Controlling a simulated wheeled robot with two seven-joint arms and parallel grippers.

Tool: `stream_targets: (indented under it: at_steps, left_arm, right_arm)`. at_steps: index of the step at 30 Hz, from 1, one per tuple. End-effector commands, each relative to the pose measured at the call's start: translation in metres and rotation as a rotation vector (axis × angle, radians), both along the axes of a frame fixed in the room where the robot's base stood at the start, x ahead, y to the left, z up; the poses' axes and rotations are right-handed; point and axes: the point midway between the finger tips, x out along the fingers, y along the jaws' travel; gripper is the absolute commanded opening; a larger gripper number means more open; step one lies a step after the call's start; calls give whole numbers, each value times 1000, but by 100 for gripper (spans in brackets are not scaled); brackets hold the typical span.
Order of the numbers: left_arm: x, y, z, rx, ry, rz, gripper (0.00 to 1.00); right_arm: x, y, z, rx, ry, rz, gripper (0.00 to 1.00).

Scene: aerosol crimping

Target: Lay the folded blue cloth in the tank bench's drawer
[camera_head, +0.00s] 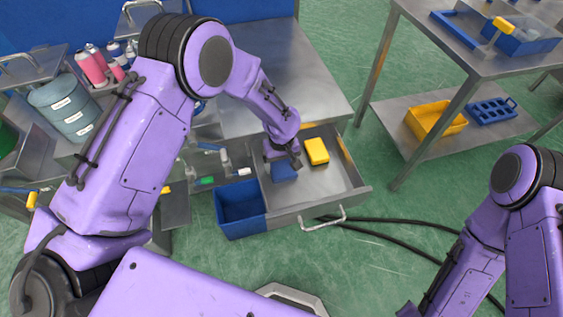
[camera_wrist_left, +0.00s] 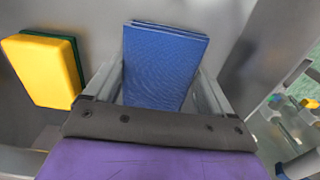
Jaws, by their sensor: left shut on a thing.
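The folded blue cloth (camera_wrist_left: 163,65) is between the fingers of my left gripper (camera_wrist_left: 160,95), which is shut on it. In the head view the cloth (camera_head: 284,172) shows inside the left part of the open drawer (camera_head: 328,187), under my left gripper (camera_head: 284,158). I cannot tell whether the cloth touches the drawer floor. The drawer is pulled out from the metal bench (camera_head: 285,75). My right arm is at the right edge of the head view, and its gripper is not in view.
A yellow sponge with a green side (camera_head: 316,151) lies in the drawer, right of the cloth; it also shows in the left wrist view (camera_wrist_left: 42,70). A blue bin (camera_head: 240,207) sits against the drawer's left side. A metal table (camera_head: 470,60) stands at the right. Dark cables cross the floor.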

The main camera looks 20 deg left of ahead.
Motion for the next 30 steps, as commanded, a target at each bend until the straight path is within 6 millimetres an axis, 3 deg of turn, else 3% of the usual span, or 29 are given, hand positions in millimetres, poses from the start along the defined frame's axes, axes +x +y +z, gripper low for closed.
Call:
stream_targets:
  at_steps: [2, 3, 4, 10, 14, 24, 30]
  left_arm:
    - [0, 0, -4, 1, 1, -1, 55]
    - [0, 0, -3, 0, 0, -1, 94]
    - [0, 0, -3, 0, 0, -1, 100]
    - [0, 0, -2, 0, 0, 0, 100]
    - [1, 0, 9, 0, -2, 0, 100]
    - [1, 0, 93, -1, -4, 0, 100]
    - [0, 0, 118, 0, 0, -1, 100]
  right_arm:
    - [0, 0, -2, 0, 0, 0, 0]
    - [0, 0, -1, 0, 0, 0, 0]
    - [0, 0, -1, 0, 0, 0, 0]
    - [0, 0, -1, 0, 0, 0, 0]
    - [0, 0, -1, 0, 0, 0, 0]
    - [0, 0, -6, 0, 0, 0, 0]
    - [0, 0, -7, 0, 0, 0, 0]
